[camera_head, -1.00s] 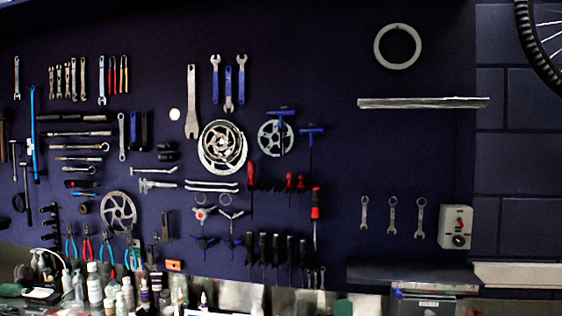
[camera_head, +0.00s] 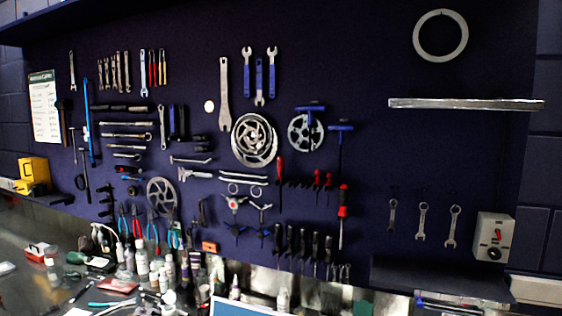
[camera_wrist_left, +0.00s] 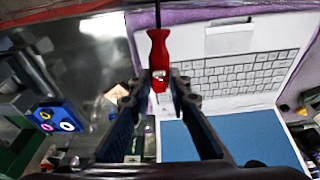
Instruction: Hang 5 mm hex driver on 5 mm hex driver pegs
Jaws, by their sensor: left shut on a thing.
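In the left wrist view my left gripper (camera_wrist_left: 158,88) is shut on a red-handled driver (camera_wrist_left: 158,50), presumably the 5 mm hex driver. Its thin dark shaft points to the top of the picture, and part of the handle is hidden by the fingers. No size mark is readable. In the head view several red-handled drivers (camera_head: 280,168) hang on the dark tool board (camera_head: 340,60). Small dark holders (camera_head: 296,183) show between them, but I cannot tell which are the 5 mm pegs. My right gripper is not in view.
An open laptop (camera_wrist_left: 235,70) with a blue panel (camera_wrist_left: 230,138) lies under the gripper. A blue item with coloured rings (camera_wrist_left: 55,118) is at the left. Several bottles (camera_head: 142,262) stand on the bench below the board.

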